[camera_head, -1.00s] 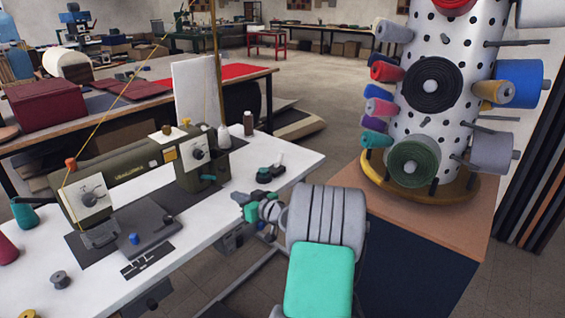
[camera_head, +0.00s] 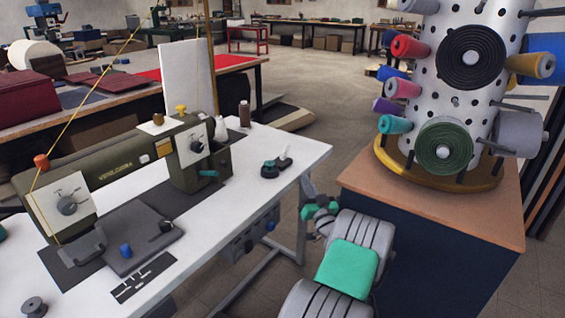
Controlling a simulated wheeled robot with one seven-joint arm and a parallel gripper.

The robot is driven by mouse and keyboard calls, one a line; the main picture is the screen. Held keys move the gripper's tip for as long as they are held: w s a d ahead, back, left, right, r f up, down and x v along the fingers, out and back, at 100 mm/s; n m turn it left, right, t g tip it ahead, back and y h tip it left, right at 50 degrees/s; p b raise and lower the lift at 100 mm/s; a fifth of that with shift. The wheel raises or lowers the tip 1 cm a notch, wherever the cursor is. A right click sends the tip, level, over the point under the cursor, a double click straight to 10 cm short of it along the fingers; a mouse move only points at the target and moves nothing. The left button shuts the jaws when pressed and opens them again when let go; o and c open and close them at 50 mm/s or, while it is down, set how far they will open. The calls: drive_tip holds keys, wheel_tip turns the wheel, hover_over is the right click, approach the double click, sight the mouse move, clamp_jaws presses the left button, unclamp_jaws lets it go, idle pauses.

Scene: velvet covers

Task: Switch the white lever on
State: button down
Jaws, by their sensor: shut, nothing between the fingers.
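A small dark device with a short pale, whitish lever (camera_head: 285,156) sits near the right end of the white sewing table (camera_head: 235,200). The lever points up and to the right, but it is too small to tell its on or off position. My gripper (camera_head: 318,209), with teal and grey parts, is beyond the table's right edge, below and to the right of the lever. It is shut and empty, apart from the lever. My arm reaches up to it from the bottom of the picture.
A large olive sewing machine (camera_head: 120,160) stands on the table left of the lever. A brown spool (camera_head: 244,114) stands behind it. A wooden-topped cabinet (camera_head: 430,215) with a dotted spool tower (camera_head: 445,85) is close on the right of my arm.

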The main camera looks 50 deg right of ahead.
drive_tip(key=shift+w+f, duration=0.3)
drive_tip(key=shift+f, duration=0.1)
drive_tip(key=p, duration=0.4)
approach(288, 148)
drive_tip(key=x, duration=0.6)
drive_tip(key=shift+w+d, duration=0.2)
drive_tip(key=shift+w, duration=0.15)
